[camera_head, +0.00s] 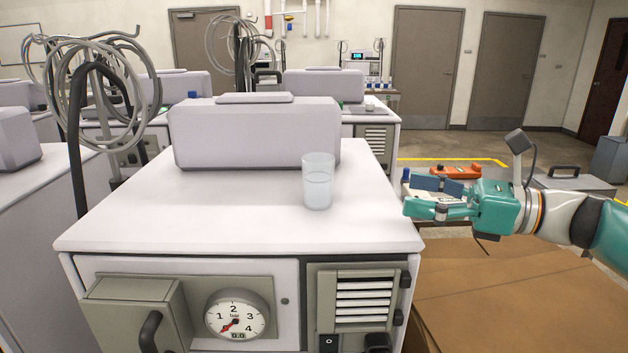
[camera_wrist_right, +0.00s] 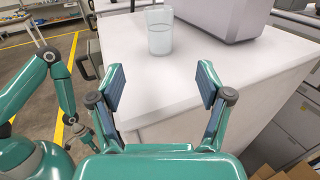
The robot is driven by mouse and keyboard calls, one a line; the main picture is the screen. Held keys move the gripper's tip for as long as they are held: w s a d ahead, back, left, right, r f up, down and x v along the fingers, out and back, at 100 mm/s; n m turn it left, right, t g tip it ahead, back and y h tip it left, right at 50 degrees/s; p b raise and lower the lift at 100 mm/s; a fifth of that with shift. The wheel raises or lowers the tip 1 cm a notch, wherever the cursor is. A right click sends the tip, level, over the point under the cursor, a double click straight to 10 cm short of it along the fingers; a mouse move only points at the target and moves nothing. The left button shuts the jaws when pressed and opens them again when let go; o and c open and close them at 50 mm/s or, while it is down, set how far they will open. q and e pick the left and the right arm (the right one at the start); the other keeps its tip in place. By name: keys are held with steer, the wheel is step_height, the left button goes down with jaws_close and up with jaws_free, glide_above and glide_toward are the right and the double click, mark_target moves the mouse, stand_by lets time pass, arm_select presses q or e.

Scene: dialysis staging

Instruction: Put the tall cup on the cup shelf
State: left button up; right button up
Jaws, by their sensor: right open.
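A tall clear cup (camera_head: 318,182), partly filled with clear liquid, stands upright on the white top of a machine cabinet (camera_head: 150,222). The cup also shows in the right wrist view (camera_wrist_right: 159,32), beyond and between my fingers. My right gripper (camera_head: 422,196) is open and empty, right of the cabinet top and apart from the cup. Its two fingers (camera_wrist_right: 161,85) are spread wide in the right wrist view. A teal arm of mine shows at the left of the right wrist view; its gripper is too small there to judge. I cannot identify a cup shelf.
A pale raised housing (camera_head: 255,137) stands behind the cup. Brown cardboard boxes (camera_head: 500,300) lie below my right arm. A grey case (camera_head: 573,178) and an orange object (camera_head: 462,172) are behind it. The cabinet top left of the cup is clear.

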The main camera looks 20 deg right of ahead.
mark_target(332, 180)
steer(key=p+x, duration=0.2)
steer(key=x, duration=1.3)
steer(key=shift+w+a+f, duration=0.1)
steer(key=shift+a, duration=0.2)
steer(key=c, duration=1.3)
steer(key=shift+o, duration=0.2)
